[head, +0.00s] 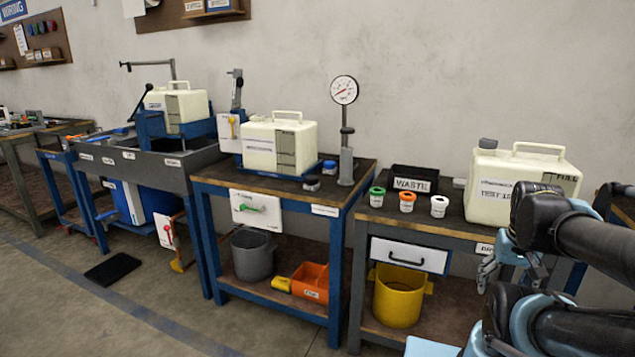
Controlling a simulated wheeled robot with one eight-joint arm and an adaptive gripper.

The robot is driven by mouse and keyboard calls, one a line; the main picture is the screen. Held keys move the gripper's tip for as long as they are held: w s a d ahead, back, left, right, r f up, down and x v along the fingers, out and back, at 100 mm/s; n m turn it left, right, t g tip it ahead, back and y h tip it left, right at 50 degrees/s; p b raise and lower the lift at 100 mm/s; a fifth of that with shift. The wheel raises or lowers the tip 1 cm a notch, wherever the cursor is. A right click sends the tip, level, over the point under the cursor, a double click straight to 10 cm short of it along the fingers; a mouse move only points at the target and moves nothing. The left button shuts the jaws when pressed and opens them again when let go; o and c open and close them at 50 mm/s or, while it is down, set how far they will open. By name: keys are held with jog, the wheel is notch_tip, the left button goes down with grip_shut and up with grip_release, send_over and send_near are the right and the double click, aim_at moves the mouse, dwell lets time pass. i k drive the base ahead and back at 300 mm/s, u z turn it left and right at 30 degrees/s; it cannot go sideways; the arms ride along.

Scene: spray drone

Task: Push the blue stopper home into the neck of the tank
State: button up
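A small blue stopper-like piece (329,167) stands on the middle bench, right of a cream tank (265,146) that sits in a blue tray. A dark round piece (311,184) lies just in front of it. A third cream tank (160,103) is in a blue holder at the left. Which tank is meant, and its open neck, I cannot tell. My gripper (487,272) is low in front of the right bench, away from the blue piece; its finger opening is unclear.
A pressure gauge on a post (346,135) stands right of the blue piece. Several small lidded cups, one with an orange lid (407,200), and a black WASTE box (414,179) are on the right bench. A yellow bucket (398,298) is below.

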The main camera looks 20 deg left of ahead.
aim_at(327, 165)
jog(key=u, duration=1.4)
